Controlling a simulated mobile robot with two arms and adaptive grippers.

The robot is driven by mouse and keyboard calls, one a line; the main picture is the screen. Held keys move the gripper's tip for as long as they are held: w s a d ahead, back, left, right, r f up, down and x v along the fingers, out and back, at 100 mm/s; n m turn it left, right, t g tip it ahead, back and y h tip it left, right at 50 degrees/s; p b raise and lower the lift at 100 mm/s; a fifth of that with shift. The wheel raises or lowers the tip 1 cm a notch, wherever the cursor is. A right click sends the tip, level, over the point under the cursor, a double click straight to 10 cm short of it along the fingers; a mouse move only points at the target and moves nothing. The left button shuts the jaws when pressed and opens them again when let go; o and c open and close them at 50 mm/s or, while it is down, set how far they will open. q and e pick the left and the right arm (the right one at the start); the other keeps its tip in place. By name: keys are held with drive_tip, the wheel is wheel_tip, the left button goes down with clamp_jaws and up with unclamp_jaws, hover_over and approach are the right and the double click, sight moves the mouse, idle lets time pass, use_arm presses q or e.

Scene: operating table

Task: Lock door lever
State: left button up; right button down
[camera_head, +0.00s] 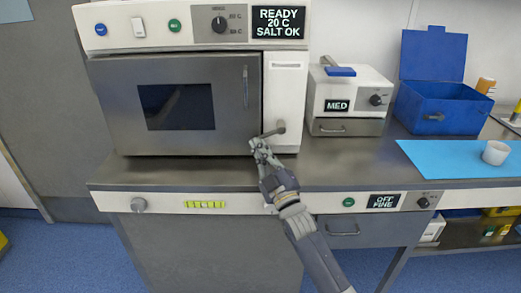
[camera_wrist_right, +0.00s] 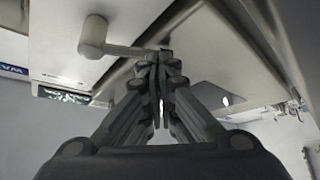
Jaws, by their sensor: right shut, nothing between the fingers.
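The washer door (camera_head: 225,100) is grey with a dark window and appears closed. The small grey door lever (camera_head: 272,131) sits on the light panel right of the door, its arm pointing left toward the door edge. In the right wrist view, the lever's round hub (camera_wrist_right: 94,36) and thin arm show above the fingers. My right gripper (camera_head: 257,142) is shut and empty, its tips at the lever's free end; the right wrist view shows the fingertips (camera_wrist_right: 160,60) together there. I cannot tell whether they touch it. My left gripper is not in view.
The display (camera_head: 279,22) reads READY 20 C SALT OK. A smaller MED unit (camera_head: 347,95) stands to the right. Beyond it are an open blue box (camera_head: 440,108) and a white cup (camera_head: 496,152) on a blue mat (camera_head: 450,160). The counter front (camera_head: 345,172) is clear.

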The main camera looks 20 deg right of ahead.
drive_tip(key=shift+w+a+r+m+t+h, duration=0.1)
drive_tip(key=shift+a+r+m+t+h, duration=0.1)
drive_tip(key=shift+r+m+h, duration=0.35)
drive_tip(key=shift+a+r+m+t+h, duration=0.2)
drive_tip(key=shift+r+m+h, duration=0.1)
drive_tip(key=shift+m, duration=0.35)
